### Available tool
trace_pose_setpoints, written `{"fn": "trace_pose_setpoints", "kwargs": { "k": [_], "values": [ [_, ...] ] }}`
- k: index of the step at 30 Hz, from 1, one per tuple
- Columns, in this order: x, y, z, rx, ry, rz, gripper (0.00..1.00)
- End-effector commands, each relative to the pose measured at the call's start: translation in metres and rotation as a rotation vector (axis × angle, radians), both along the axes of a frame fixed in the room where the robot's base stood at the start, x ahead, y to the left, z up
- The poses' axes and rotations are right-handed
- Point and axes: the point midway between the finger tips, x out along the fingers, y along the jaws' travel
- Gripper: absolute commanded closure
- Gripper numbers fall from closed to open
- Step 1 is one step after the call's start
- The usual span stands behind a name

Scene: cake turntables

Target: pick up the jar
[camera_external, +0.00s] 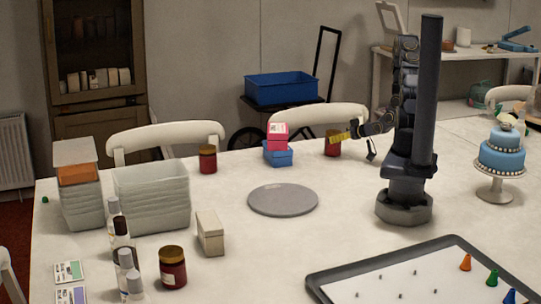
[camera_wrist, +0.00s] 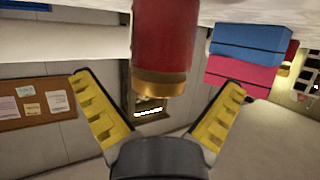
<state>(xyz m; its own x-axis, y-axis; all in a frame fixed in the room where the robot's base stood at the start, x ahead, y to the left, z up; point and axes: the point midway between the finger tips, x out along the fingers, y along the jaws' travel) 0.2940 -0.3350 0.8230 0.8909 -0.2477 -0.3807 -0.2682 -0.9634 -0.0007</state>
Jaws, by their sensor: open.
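A red jar with a gold lid (camera_external: 332,149) stands at the back of the table, partly hidden by my gripper (camera_external: 352,147). The wrist view looks upside down; there a red jar (camera_wrist: 163,40) with its gold lid downward is between and just ahead of the yellow fingers of my gripper (camera_wrist: 159,79). The fingers are spread wide, with gaps on both sides of the jar. Two similar jars are in the external view: one at the back left (camera_external: 208,160) and one at the front (camera_external: 173,270).
A pink box (camera_external: 277,140) on a blue box (camera_external: 278,155) stands left of the jar; a grey turntable (camera_external: 283,200) is in front. A blue cake (camera_external: 501,152) on a stand is at right. A chair back (camera_external: 318,114) is behind. The table centre is mostly clear.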

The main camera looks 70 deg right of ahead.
Motion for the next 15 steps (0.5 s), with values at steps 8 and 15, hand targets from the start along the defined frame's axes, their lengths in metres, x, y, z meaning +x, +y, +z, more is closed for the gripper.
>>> {"fn": "trace_pose_setpoints", "kwargs": {
  "k": [8,15],
  "values": [
    [0.0162,-0.0044,-0.007,-0.003,0.003,0.002,0.02],
    [0.0158,-0.0043,-0.007,-0.002,0.003,0.002,0.48]
  ]
}}
